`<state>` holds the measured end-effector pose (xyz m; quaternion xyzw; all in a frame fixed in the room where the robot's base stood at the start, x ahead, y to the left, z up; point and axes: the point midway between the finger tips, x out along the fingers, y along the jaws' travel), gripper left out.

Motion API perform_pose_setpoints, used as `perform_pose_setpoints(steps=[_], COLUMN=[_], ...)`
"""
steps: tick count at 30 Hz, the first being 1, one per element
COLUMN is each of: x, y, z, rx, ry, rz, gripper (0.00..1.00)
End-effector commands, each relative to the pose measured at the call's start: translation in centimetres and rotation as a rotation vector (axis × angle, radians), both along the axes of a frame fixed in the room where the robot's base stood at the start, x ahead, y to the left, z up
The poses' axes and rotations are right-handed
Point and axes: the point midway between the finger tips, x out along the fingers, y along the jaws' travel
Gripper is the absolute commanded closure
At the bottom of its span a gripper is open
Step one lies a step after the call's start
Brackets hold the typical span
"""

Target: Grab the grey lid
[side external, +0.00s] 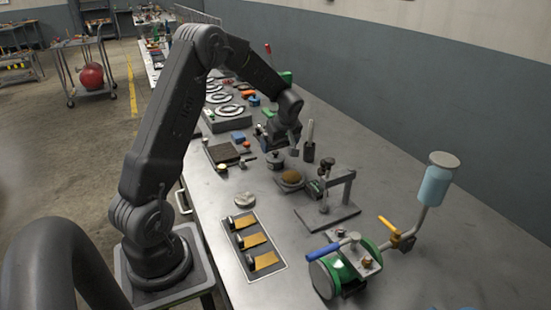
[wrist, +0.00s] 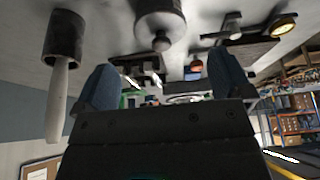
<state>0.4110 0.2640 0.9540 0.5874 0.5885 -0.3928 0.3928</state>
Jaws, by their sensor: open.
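A round grey lid with a knob (side external: 275,155) shows in the side view on the metal bench, just below and right of my gripper (side external: 270,138). In the wrist view a round grey piece with a knob (wrist: 160,22), which looks like the same lid, is at the top centre, beyond the fingertips. My gripper (wrist: 162,80) shows two blue-grey fingers spread wide with nothing between them. It is apart from the lid. Whether the lid rests on a pot beneath it is hard to tell.
A dark cup with a light-handled tool (side external: 309,147) stands right of the lid; it also shows in the wrist view (wrist: 62,45). A dish of brown material (side external: 290,177) and a dark clamp stand (side external: 328,205) are nearer. Bare bench lies left of the dish.

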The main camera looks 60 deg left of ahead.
Motion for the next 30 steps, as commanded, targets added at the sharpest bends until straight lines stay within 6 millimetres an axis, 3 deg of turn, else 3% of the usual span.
perform_pose_setpoints(steps=[5,15,23,30], x=[0.0,-0.1,-0.1,-0.1], y=[0.5,2.5,2.6,2.6], z=[-1.0,-4.9,-5.1,-5.1], rx=[-0.001,-0.002,0.000,-0.001], ry=[0.000,0.000,-0.001,-0.001], rz=[0.001,-0.001,-0.002,-0.002], gripper=[0.03,0.03,0.03,0.24])
